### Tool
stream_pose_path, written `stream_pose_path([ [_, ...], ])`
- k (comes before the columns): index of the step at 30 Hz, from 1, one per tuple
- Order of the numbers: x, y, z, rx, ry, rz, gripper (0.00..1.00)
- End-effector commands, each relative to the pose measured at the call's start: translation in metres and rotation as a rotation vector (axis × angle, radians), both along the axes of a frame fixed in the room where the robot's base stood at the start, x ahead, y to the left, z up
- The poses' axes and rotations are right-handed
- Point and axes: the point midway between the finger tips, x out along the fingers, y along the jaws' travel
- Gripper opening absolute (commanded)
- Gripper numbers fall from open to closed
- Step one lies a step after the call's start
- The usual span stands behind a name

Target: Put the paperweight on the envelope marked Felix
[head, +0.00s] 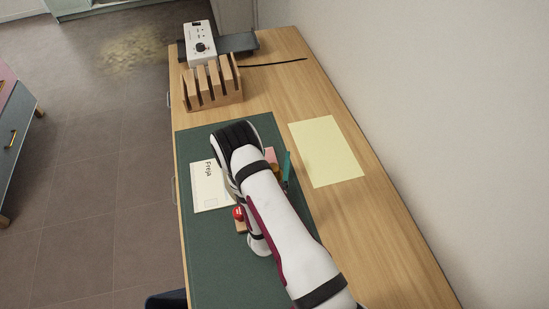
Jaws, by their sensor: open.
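A pale envelope (208,187) lies on the left part of the green desk mat (207,263). The writing on it looks like "Freja", and my arm covers its right side. I cannot make out an envelope marked Felix. A small red rounded thing (238,213) with a wooden part below it sits just right of the envelope's lower edge, partly behind my arm. I cannot tell whether it is the paperweight. My arm reaches over the mat from the lower right and hides much of its middle. My gripper's fingers are hidden.
A pink thing (271,155) and a teal upright thing (287,168) show beside my arm. A yellow sheet (326,151) lies right of the mat. A slotted wooden rack (213,88) and a white device (200,45) stand at the far end. A wall bounds the right.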

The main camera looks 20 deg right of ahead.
Motion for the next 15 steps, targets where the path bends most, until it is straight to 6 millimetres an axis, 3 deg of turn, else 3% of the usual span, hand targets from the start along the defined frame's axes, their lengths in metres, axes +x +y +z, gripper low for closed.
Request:
stream_pose_path([
  [7,-0.009,0.004,0.001,0.001,0.008,0.002,0.71],
  [15,-0.063,0.028,0.001,-0.002,0.009,0.008,0.71],
])
